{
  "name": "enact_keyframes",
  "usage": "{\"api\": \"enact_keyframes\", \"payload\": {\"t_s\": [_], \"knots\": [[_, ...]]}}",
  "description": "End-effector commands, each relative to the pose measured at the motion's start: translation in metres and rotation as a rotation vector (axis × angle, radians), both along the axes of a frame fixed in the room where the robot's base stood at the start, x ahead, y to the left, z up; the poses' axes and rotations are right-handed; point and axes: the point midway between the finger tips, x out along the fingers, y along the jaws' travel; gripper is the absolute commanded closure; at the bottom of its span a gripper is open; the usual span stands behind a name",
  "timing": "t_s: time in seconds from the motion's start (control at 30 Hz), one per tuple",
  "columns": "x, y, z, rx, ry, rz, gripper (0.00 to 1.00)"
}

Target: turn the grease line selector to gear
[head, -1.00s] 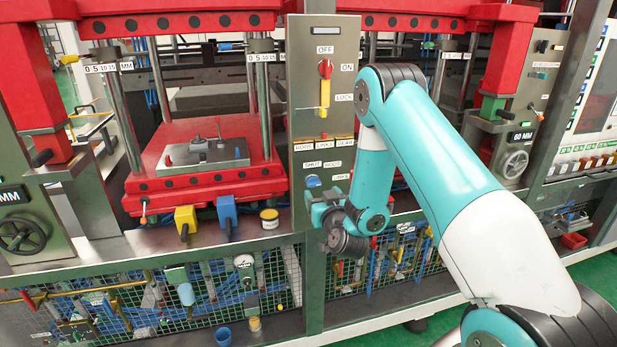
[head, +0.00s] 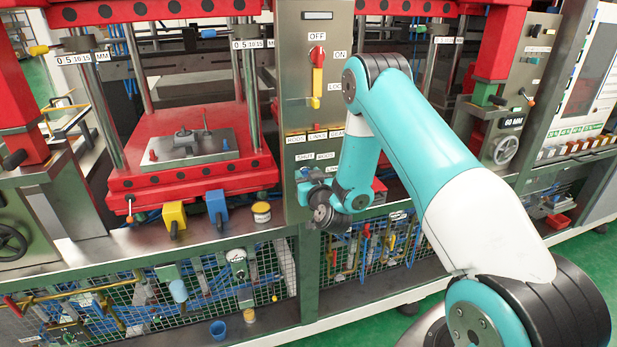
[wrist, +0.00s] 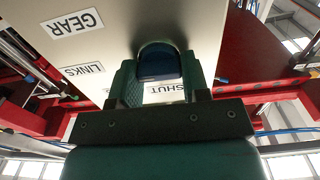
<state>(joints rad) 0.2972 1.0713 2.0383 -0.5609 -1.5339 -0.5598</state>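The grease line selector is a dark blue rounded knob (wrist: 160,62) on the pale panel, seen upside down in the wrist view. Inverted labels GEAR (wrist: 77,22), LINKS (wrist: 82,70) and SHUT (wrist: 166,89) lie around it. SHUT shows between the fingers. My gripper (wrist: 162,82) has one green finger on each side of the knob, both seemingly against it, with no clear gap. In the head view my gripper (head: 312,190) is at the lower part of the panel and mostly hides the knob. Which label the knob points to cannot be told.
Above on the same panel (head: 295,100) is a red and yellow handle (head: 317,75) marked OFF, ON and LOCK, with a row of labels below it. Yellow (head: 174,217) and blue (head: 217,207) blocks and a small tin (head: 261,212) stand on the ledge to the left.

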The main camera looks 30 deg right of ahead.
Motion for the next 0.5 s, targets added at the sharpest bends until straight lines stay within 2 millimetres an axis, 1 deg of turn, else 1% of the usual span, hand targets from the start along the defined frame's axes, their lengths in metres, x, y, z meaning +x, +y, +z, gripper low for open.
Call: {"api": "enact_keyframes", "payload": {"t_s": [0.27,0.5], "knots": [[-0.0003,-0.0002,-0.0005,0.02,-0.005,0.001,0.81],[-0.0006,-0.0023,-0.0014,0.127,-0.036,-0.002,0.81]]}}
